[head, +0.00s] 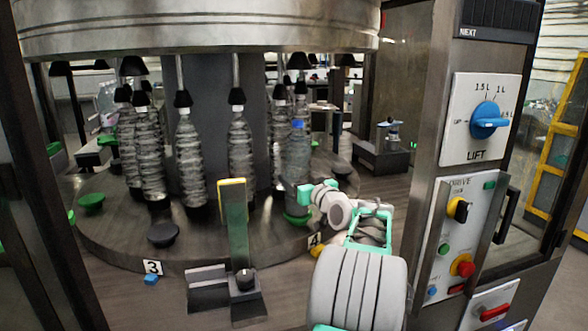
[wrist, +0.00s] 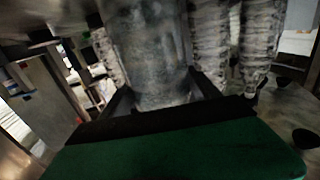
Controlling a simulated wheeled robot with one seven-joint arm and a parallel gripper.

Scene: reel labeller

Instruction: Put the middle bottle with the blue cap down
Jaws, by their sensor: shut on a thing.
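The bottle with the blue cap (head: 297,155) is clear and stands upright at the right front of the round machine table (head: 120,235). My gripper (head: 292,187) reaches in from the right and is shut on the lower part of this bottle. In the wrist view the bottle (wrist: 147,55) fills the middle, between the two dark fingers of my gripper (wrist: 160,100). A green round pad (head: 297,218) lies just under the bottle in the head view. I cannot tell whether the bottle's base touches it.
Several ribbed clear bottles (head: 190,160) with black heads above them stand around the central column. A yellow-edged upright plate (head: 236,225) stands in front, left of my arm. A control panel with a blue LIFT knob (head: 486,121) is at the right. A small blue cap (head: 151,279) lies near label 3.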

